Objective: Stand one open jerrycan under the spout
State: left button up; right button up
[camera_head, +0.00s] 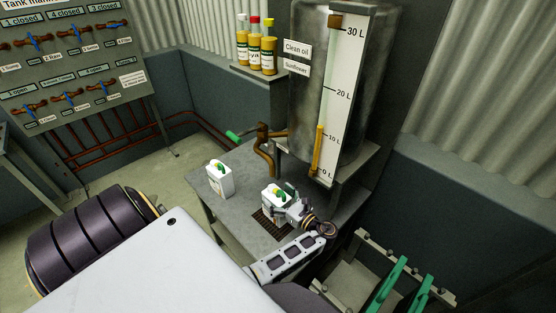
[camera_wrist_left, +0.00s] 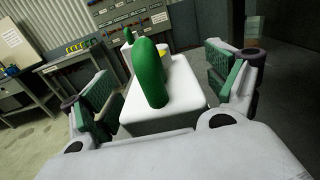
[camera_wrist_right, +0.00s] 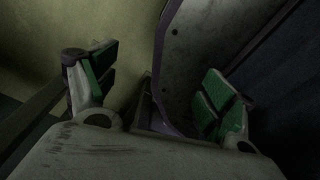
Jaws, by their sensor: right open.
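A white jerrycan (camera_head: 269,204) with a green handle is at the dark floor grate on the grey table, below and in front of the brown spout (camera_head: 264,158). My left gripper (camera_head: 289,208) is at it; in the left wrist view the can (camera_wrist_left: 170,106) lies between the two green-padded fingers. I cannot tell whether the pads press on it. A second white jerrycan (camera_head: 219,184) with green and yellow on top stands to the left on the table. My right gripper (camera_wrist_right: 157,92) is open and empty, and only its wrist view shows it.
A metal tank (camera_head: 305,90) with a level gauge stands behind the spout. Oil bottles (camera_head: 255,50) stand on a ledge. A valve panel (camera_head: 75,50) is at the back left. A frame with green handles (camera_head: 390,285) is at the lower right. The table (camera_head: 240,160) is bare around the cans.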

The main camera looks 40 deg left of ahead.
pick_arm(q)
jog(key=shift+d+r, duration=0.1)
jog(key=shift+d, duration=0.4)
jog(key=d, duration=0.3)
jog(key=d+p, duration=0.1)
jog(key=d, duration=0.5)
jog(key=shift+s, duration=0.4)
jog(key=shift+s+d+p, duration=0.1)
jog(key=shift+d+p, duration=0.2)
jog(key=shift+d, duration=0.7)
pick_arm(e)
jog(key=shift+a+r, duration=0.3)
jog(key=shift+r, duration=0.5)
jog(key=shift+a, duration=0.15)
